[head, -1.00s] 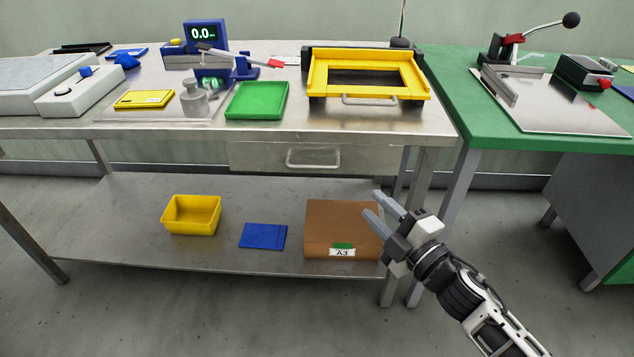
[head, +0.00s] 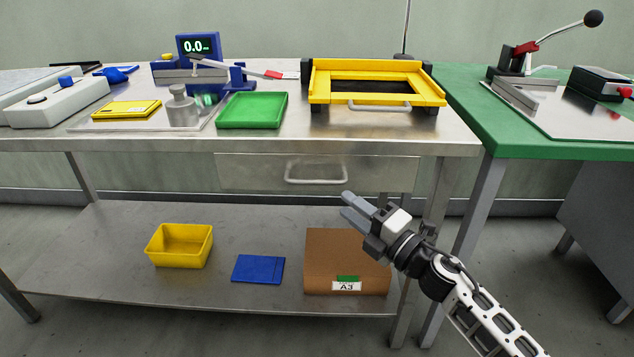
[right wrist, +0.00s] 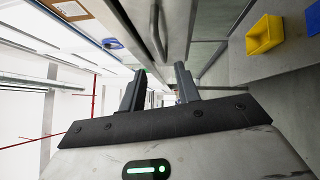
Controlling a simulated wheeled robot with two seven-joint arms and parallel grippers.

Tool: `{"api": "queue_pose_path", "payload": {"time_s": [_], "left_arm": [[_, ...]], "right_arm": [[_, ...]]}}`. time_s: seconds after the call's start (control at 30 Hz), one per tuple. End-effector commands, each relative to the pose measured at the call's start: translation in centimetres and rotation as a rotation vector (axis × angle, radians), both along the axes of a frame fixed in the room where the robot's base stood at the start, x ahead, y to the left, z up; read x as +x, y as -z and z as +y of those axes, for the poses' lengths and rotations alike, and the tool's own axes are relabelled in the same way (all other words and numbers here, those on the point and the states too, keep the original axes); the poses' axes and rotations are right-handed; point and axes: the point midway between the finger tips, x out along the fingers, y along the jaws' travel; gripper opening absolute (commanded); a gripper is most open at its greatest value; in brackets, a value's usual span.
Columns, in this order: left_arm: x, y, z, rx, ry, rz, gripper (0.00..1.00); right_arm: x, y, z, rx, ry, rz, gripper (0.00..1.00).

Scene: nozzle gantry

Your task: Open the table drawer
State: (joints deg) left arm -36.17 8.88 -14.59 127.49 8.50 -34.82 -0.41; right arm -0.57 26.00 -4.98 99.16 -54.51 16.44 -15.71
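The table drawer (head: 240,174) is a flat grey metal front under the steel tabletop, and it looks closed. Its pale bar handle (head: 316,181) is at the middle of the front. My right gripper (head: 345,204) is open and empty, below and a little right of the handle in the head view, apart from it. In the right wrist view the two dark fingers (right wrist: 159,72) stand apart with nothing between them. The handle (right wrist: 159,35) shows there just beyond the fingertips, turned sideways. My left gripper is not in view.
The lower shelf (head: 120,235) holds a yellow bin (head: 180,245), a blue flat item (head: 258,269) and a brown box (head: 335,250) below my right gripper. A yellow frame (head: 375,80) and a green tray (head: 252,110) stand on the tabletop. A green table (head: 520,145) adjoins at right.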

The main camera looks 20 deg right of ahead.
Motion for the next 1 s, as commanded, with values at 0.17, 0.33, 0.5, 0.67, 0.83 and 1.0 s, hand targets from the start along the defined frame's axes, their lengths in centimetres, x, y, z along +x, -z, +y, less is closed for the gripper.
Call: {"api": "queue_pose_path", "payload": {"time_s": [0.17,0.33,0.5,0.67,0.83,1.0], "left_arm": [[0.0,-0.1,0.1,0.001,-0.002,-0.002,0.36],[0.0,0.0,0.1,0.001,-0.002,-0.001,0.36],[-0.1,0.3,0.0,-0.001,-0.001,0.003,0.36],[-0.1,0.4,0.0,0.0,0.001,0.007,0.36],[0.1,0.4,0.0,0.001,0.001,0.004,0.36],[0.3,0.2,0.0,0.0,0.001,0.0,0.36]], "right_arm": [[3.7,-0.7,1.7,0.003,0.0,-0.002,0.32],[6.6,-1.1,3.0,0.003,0.001,-0.001,0.32],[8.4,-1.2,3.8,0.002,0.002,0.001,0.32],[9.0,-1.3,4.1,0.001,0.001,0.001,0.32],[9.0,-1.3,4.2,0.001,0.001,0.001,0.32],[9.0,-1.3,4.2,0.002,0.001,0.002,0.07]]}}
